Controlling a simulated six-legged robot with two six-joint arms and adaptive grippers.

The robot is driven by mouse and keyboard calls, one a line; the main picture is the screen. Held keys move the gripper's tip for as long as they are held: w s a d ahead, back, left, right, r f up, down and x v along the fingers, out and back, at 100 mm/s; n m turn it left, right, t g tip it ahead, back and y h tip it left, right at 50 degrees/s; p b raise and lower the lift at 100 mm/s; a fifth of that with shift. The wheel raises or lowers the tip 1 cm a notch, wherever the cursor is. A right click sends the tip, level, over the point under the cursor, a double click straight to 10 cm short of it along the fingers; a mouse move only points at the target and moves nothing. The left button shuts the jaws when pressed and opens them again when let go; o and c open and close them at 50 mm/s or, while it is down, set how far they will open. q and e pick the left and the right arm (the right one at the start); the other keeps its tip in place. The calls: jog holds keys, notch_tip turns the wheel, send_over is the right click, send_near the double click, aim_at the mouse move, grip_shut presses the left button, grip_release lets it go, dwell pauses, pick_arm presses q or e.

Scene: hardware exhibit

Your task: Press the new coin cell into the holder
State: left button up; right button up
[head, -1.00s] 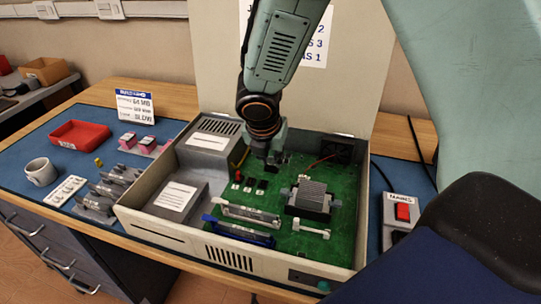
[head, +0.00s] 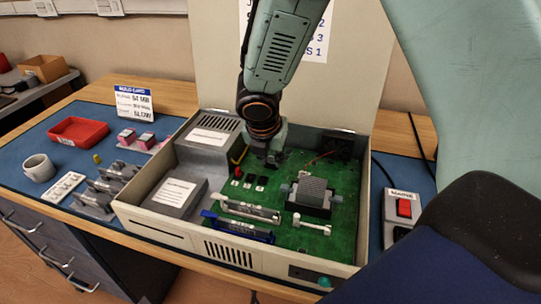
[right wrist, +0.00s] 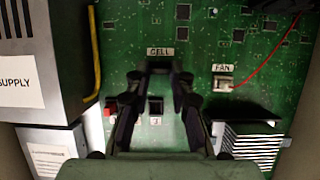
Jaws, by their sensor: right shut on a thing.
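The green circuit board (head: 325,239) lies in the open computer case. My right gripper (head: 270,162) points down over the back of the board. In the right wrist view its two fingers (right wrist: 158,76) reach toward the spot marked by the CELL label (right wrist: 160,51). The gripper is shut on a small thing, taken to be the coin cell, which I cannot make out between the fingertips. A dark part just below the label may be the holder; the fingers partly hide it. I cannot tell whether the cell touches it. My left gripper is not in view.
The grey power supply (right wrist: 42,58) stands left of the gripper, with a yellow cable on its edge. A finned heatsink (head: 313,190) and the FAN plug with a red wire are to the right. Memory slots (head: 240,230) lie in front. A red tray (head: 78,131) and mug (head: 39,168) are outside.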

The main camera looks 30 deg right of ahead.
jog(key=shift+f, duration=0.1)
jog(key=o, duration=0.8)
jog(key=shift+c, duration=0.2)
jog(key=o, duration=0.3)
jog(key=shift+o, duration=0.2)
jog(key=shift+r+p, duration=0.65)
jog(key=shift+p, duration=0.1)
dwell(0.6)
notch_tip(320, 180, up, 6)
jog(key=p, duration=0.6)
dwell(0.5)
jog(key=shift+c, duration=0.4)
